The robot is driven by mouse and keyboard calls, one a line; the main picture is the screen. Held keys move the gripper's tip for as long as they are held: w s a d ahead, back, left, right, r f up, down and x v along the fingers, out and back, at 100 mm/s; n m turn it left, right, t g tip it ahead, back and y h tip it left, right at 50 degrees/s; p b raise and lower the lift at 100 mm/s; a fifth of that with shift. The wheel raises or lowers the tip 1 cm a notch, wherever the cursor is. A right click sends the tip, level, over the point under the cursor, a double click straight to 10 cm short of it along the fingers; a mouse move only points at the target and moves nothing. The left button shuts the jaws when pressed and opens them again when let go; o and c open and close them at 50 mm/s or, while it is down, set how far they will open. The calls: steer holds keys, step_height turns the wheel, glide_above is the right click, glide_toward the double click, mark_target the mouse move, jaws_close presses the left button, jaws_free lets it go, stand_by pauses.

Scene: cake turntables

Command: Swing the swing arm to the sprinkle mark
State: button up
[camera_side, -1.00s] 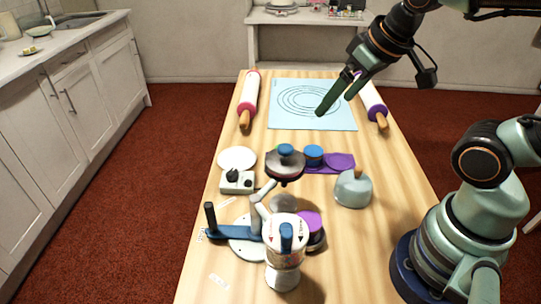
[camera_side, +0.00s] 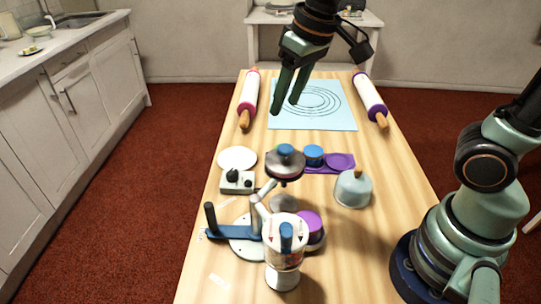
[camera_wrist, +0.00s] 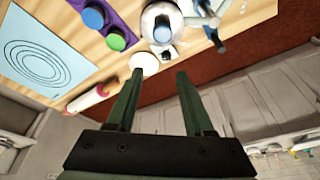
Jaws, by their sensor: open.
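The swing arm (camera_side: 233,234) is a blue bar with an upright black handle (camera_side: 210,215) at its left end. It sits over a white round base (camera_side: 241,250) in the side view and points left. A small white label (camera_side: 200,236) lies by its handle end and another label (camera_side: 218,281) lies nearer the front; I cannot read which is the sprinkle mark. My gripper (camera_side: 284,107) is open and empty, in the air near the blue mat, far behind the swing arm. Its two fingers also show apart in the wrist view (camera_wrist: 160,74).
A clear canister with a blue top (camera_side: 285,252) stands just right of the swing arm. A dark-topped stand (camera_side: 285,166), control box (camera_side: 237,181), purple tray (camera_side: 341,161) and pale dome (camera_side: 352,190) stand behind. Rolling pins (camera_side: 249,97) (camera_side: 370,99) flank the blue mat (camera_side: 335,119).

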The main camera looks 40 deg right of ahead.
steer(key=w+a+f+n+g, duration=0.1)
steer(key=w+a+f+g, duration=0.15)
steer(key=a, duration=0.55)
steer(key=n, duration=0.1)
glide_above(208, 204)
step_height(208, 204, down, 6)
steer(key=r, duration=0.1)
steer(key=shift+g+h, duration=0.4)
steer(key=shift+g, duration=0.05)
step_height(208, 204, down, 9)
steer(key=shift+s+f, duration=0.1)
steer(key=shift+f, duration=0.35)
steer(key=shift+c, duration=0.9)
jaws_close()
steer(key=shift+r, duration=0.1)
steer(key=shift+w+d, duration=0.9)
steer(key=shift+d, duration=0.25)
